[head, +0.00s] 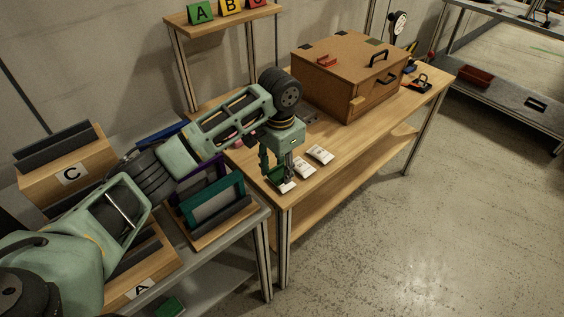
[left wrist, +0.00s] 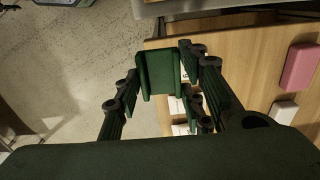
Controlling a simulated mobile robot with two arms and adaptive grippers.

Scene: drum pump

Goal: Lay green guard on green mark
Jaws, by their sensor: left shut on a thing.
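My left gripper (head: 278,178) is shut on the green guard (head: 273,173), above the near end of the wooden bench (head: 349,143). In the left wrist view the guard (left wrist: 158,72) is a dark green piece with raised side edges, between the fingers of my left gripper (left wrist: 163,98). The guard's underside and any contact with the bench are hidden. I cannot make out the green mark for certain. A small green piece (head: 169,307) shows low down at the bottom left. My right gripper is not in view.
White labelled packets (head: 320,154) lie beside the gripper. A wooden box (head: 352,75) with black handles stands farther back on the bench. A teal-framed panel (head: 212,201) stands in a rack at left. A pink block (left wrist: 301,67) lies on the wood. Floor at right is clear.

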